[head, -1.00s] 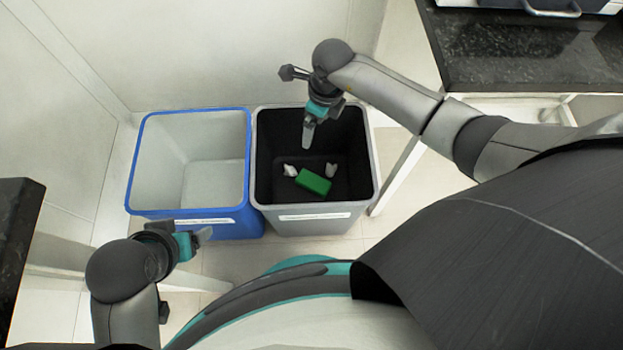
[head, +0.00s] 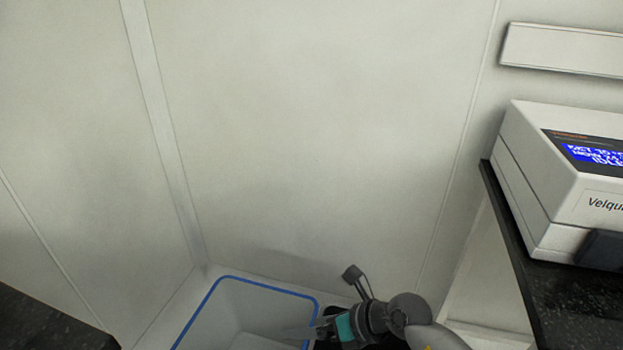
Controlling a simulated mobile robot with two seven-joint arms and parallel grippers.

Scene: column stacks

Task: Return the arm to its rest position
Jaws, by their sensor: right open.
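My right gripper (head: 318,331) is at the bottom of the head view, with its teal part and a pale fingertip pointing left. It is open, and I see nothing held in it. It is over the right side of the blue-rimmed bin (head: 222,279), near the dark bin, of which only a small dark patch shows beneath my arm. The inside of the dark bin is hidden. My left gripper is out of view.
A white instrument (head: 540,180) with a blue display stands on the dark counter (head: 570,305) at the right. A dark counter corner (head: 40,325) shows at the lower left. Pale wall panels (head: 320,130) fill the back.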

